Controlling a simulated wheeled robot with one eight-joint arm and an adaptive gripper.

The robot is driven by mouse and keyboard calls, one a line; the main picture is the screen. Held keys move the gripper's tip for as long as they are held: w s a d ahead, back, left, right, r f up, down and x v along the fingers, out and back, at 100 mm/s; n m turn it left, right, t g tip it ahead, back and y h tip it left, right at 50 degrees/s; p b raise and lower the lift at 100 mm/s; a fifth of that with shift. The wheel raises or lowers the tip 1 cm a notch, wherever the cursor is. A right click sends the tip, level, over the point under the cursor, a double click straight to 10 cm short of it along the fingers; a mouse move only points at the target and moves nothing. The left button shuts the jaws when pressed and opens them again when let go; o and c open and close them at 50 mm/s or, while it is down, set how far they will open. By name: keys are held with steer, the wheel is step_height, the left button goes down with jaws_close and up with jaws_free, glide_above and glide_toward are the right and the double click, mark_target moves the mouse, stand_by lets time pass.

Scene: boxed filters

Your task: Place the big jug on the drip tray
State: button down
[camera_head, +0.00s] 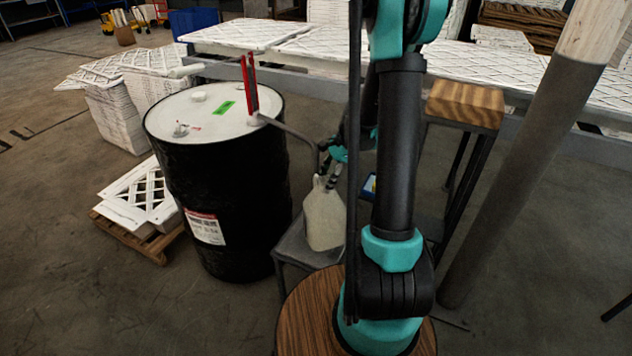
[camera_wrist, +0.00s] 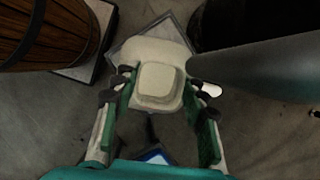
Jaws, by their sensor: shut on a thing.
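The big jug (camera_head: 324,222) is cream-white and upright beside the black drum in the head view. In the wrist view, the jug (camera_wrist: 160,82) is seen from above between my fingers. My gripper (camera_head: 328,181) is at the jug's top, shut on it; my gripper's fingers (camera_wrist: 155,88) flank it in the wrist view. A low grey square stand, which looks like the drip tray (camera_head: 289,246), lies beneath the jug; its edge shows in the wrist view (camera_wrist: 133,36). I cannot tell whether the jug's base touches it.
The black drum (camera_head: 220,180) stands left of the jug. Its red-handled pump (camera_head: 250,85) has a grey spout (camera_head: 295,132) reaching toward my gripper; the spout also crosses the wrist view (camera_wrist: 265,68). A wood-topped stand (camera_head: 465,103) is at right. White filters (camera_head: 140,195) lie left.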

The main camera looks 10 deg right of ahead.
steer(key=w+a, duration=0.2)
steer(key=a, duration=0.1)
steer(key=shift+f, duration=1.4)
steer(key=c, duration=0.8)
jaws_free()
steer(key=shift+c, duration=0.2)
steer(key=shift+r, duration=0.15)
steer(key=shift+r, duration=0.35)
steer(key=v, duration=1.2)
steer(key=shift+r, duration=0.2)
